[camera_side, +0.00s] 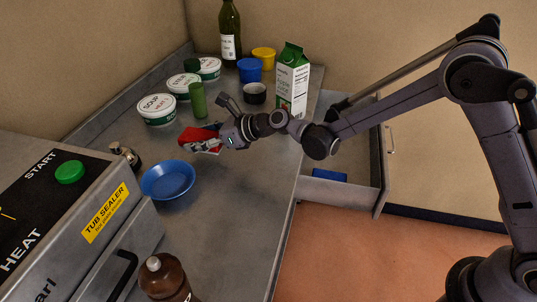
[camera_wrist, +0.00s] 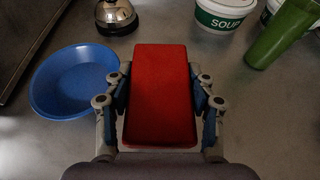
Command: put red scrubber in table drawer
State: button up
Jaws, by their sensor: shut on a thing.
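The red scrubber (camera_wrist: 160,92) is a red block held between the fingers of my gripper (camera_wrist: 160,104), which is shut on it. In the side view the red scrubber (camera_side: 194,136) shows at the end of my gripper (camera_side: 207,142), above the grey counter, near the blue bowl. Whether it touches the counter is unclear. The table drawer (camera_side: 385,165) is pulled out at the counter's right side, behind my arm. A blue item (camera_side: 329,175) lies inside it. Part of the drawer is hidden by my arm.
A blue bowl (camera_side: 168,180) is left of my gripper. Soup tubs (camera_side: 157,111), a green cylinder (camera_side: 198,101) and a juice carton (camera_side: 292,84) stand behind. A tub sealer (camera_side: 70,215) and brown bottle (camera_side: 164,278) are at front left. The counter's front middle is clear.

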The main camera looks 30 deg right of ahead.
jog(key=s+d+r, duration=0.1)
jog(key=d+r, duration=0.6)
jog(key=d, duration=0.5)
jog(key=s+d+f+m+t+h, duration=0.25)
jog(key=s+d+m+h, duration=0.35)
jog(key=s+d, duration=1.15)
jog(key=n+g+y, duration=0.3)
jog(key=n+y, duration=0.3)
send_over(205, 157)
jog(key=shift+t, duration=0.25)
notch_tip(205, 157, down, 4)
jog(key=shift+w+d+f, duration=0.1)
jog(key=shift+f, duration=2.1)
jog(key=shift+f, duration=0.15)
